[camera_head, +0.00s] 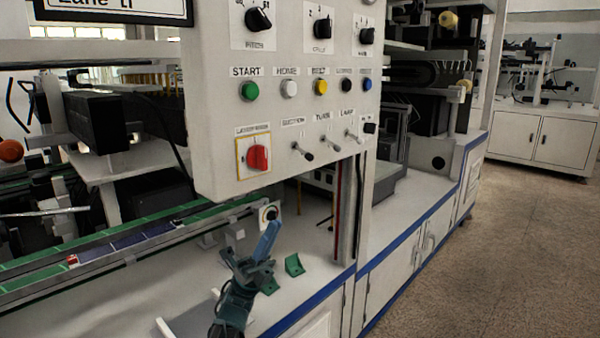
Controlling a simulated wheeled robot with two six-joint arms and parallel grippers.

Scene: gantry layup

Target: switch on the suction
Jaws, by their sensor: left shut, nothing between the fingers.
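The white control panel (215,110) hangs in the upper middle. In its lower row are three small toggle switches. The left one, the suction toggle (303,151), sits under a label that looks like SUCTION; which position it is in is too small to tell. My left gripper (271,229) is below the panel, apart from it, pointing up with its fingers shut and empty. It is lower and to the left of the suction toggle. My right gripper is not in view.
A red rotary switch (257,157) on a yellow plate is left of the toggles. The turn toggle (328,144) and lamp toggle (353,137) are close on the right. A green button (249,91) is above. A small green piece (294,265) shows beside my gripper.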

